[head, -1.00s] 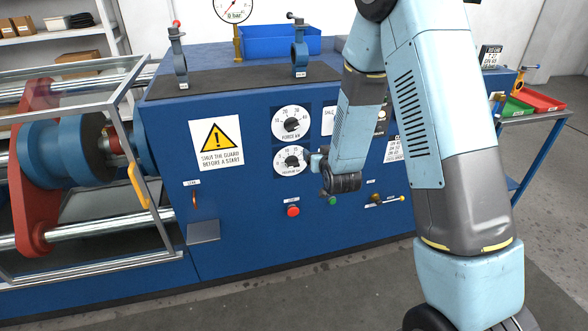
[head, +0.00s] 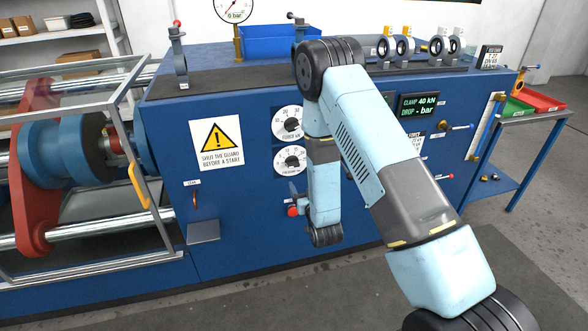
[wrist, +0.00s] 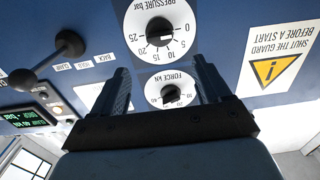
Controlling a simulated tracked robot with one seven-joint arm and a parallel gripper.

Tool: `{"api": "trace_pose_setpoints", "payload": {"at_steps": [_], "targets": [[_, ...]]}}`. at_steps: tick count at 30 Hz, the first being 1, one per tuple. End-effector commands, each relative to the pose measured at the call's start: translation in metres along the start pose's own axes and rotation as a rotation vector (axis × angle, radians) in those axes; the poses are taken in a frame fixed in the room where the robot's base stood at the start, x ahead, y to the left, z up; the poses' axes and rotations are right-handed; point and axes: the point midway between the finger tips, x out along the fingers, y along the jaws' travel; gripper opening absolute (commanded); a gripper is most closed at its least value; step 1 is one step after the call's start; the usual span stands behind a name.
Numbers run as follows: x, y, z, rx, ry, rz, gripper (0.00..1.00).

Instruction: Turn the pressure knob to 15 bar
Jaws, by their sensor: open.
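The pressure knob (head: 291,161) is a black knob on a round white dial, below the force dial on the blue machine front. In the wrist view, upside down, the pressure knob (wrist: 159,31) shows a scale from 0 to 25. Its small white mark seems to lie on the low side; the exact value is too small to read. My gripper (head: 296,194) is below the pressure dial, by the red button. In the wrist view my gripper (wrist: 163,80) is open and empty, its fingers apart, with the pressure knob beyond the fingertips, not between them.
The force dial (head: 290,123) sits just above. The red button (head: 292,211) is close to my gripper. A black ball-ended lever (wrist: 70,43) sticks out in the wrist view. The display (head: 419,106) reads clamp 40 kN and drop "- bar". A guard frame (head: 140,165) stands left.

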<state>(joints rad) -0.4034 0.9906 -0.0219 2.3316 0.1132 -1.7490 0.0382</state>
Motion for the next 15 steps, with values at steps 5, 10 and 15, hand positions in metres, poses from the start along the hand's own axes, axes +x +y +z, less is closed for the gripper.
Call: {"api": "trace_pose_setpoints", "payload": {"at_steps": [5, 10, 15], "targets": [[0.033, 0.0, -0.001, 0.0, 0.003, 0.0, 0.77], [0.063, 0.0, -0.001, 0.001, 0.003, 0.0, 0.77], [0.089, 0.0, -0.001, 0.0, 0.002, 0.0, 0.77]]}}
